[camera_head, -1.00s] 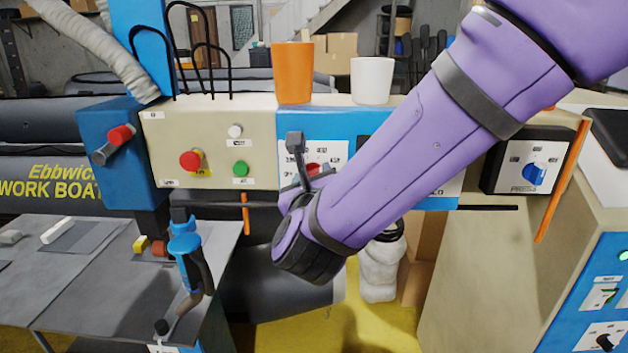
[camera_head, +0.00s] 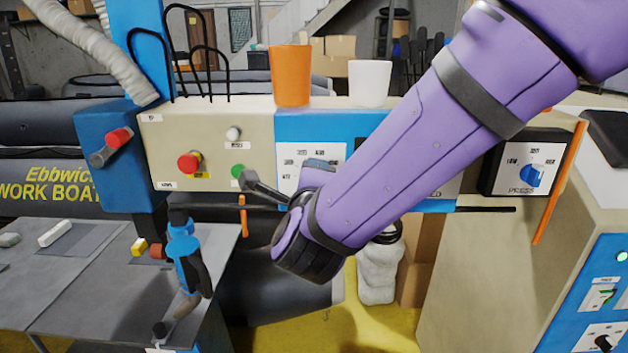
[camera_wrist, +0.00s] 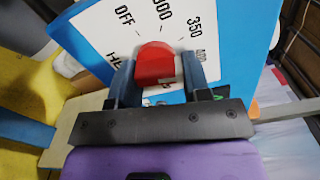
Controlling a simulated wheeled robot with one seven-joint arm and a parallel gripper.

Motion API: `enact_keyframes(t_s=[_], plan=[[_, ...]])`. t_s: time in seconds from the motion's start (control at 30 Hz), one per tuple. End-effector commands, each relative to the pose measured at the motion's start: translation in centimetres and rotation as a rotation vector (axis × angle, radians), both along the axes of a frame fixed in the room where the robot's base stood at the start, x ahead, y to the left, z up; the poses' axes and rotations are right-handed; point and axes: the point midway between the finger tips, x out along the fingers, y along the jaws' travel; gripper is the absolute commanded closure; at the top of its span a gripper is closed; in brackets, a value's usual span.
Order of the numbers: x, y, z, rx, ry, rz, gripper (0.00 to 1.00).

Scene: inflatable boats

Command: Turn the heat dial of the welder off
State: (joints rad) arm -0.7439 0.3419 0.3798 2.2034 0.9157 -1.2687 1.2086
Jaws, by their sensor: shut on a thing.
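The heat dial is a red knob (camera_wrist: 154,64) on a white plate (camera_wrist: 98,32) marked OFF, 300 and 350 in the wrist view. My gripper (camera_wrist: 158,72) has one dark finger on each side of the knob and is shut on it. The knob's pointer cannot be clearly read against the marks. In the head view the welder's blue panel (camera_head: 355,122) and part of the white dial plate (camera_head: 330,152) show. The knob is hidden there behind my wrist and gripper.
Left of the dial, a beige panel has a red button (camera_head: 189,162), a white button (camera_head: 233,133) and a green button (camera_head: 238,171). An orange cup (camera_head: 291,77) and a white cup (camera_head: 370,83) stand on top. A blue torch-like tool (camera_head: 186,250) stands below left.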

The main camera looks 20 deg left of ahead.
Motion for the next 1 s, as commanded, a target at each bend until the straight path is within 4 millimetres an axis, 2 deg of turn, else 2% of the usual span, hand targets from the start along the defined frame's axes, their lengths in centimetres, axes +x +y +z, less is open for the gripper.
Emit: enact_keyframes(t_s=[1.0], plan=[[-0.17, 0.37, 0.37, -0.940, -0.224, 0.002, 0.80]])
